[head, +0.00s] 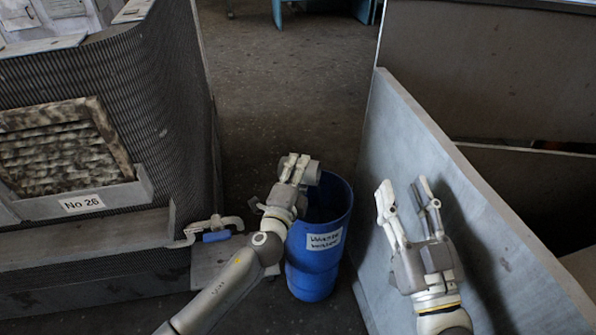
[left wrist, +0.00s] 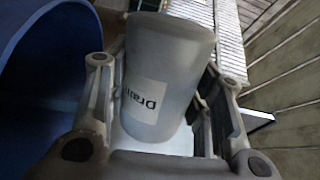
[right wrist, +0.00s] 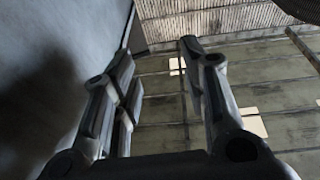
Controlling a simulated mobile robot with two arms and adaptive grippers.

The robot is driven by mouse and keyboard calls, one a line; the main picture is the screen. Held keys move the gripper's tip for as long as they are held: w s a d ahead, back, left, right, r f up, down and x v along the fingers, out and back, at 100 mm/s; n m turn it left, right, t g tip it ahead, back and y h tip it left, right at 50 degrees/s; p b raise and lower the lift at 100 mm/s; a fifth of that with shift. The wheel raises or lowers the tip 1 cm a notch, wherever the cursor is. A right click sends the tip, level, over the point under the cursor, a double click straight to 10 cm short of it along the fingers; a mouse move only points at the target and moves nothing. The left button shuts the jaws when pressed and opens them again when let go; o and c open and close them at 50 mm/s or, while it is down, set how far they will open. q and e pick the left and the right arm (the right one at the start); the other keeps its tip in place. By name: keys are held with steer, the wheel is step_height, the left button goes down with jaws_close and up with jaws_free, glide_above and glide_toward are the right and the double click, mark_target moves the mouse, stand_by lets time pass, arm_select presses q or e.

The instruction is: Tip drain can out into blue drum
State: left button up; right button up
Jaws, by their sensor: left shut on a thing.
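The blue drum (head: 313,262) stands on the floor in the middle of the head view, with a white label on its front; its wall also shows at the left of the left wrist view (left wrist: 40,60). My left gripper (head: 299,170) is at the drum's rim, shut on the grey drain can (left wrist: 165,65). The can (head: 312,172) looks tilted on its side at the drum's mouth in the head view. Its label is partly readable in the left wrist view. Its opening and any contents are hidden. My right gripper (head: 404,196) is open and empty, right of the drum.
A grey panel (head: 450,210) stands close behind my right gripper. The housing (head: 165,110) with a "No 26" plate and a drain tap (head: 212,232) with a blue handle is at the left. Open floor (head: 290,80) lies beyond the drum.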

arm_select(q)
steer(key=shift+d+r+m+p, duration=0.15)
steer(key=shift+r+m+p, duration=0.15)
steer(key=shift+m+p, duration=0.25)
steer(key=shift+r+m, duration=0.15)
steer(key=shift+m, duration=0.3)
arm_select(e)
step_height(320, 180, down, 8)
steer(key=d+g+h, duration=0.1)
steer(key=g, duration=0.3)
steer(key=shift+r, duration=0.25)
steer(key=shift+w+r, duration=0.1)
steer(key=shift+r, duration=0.05)
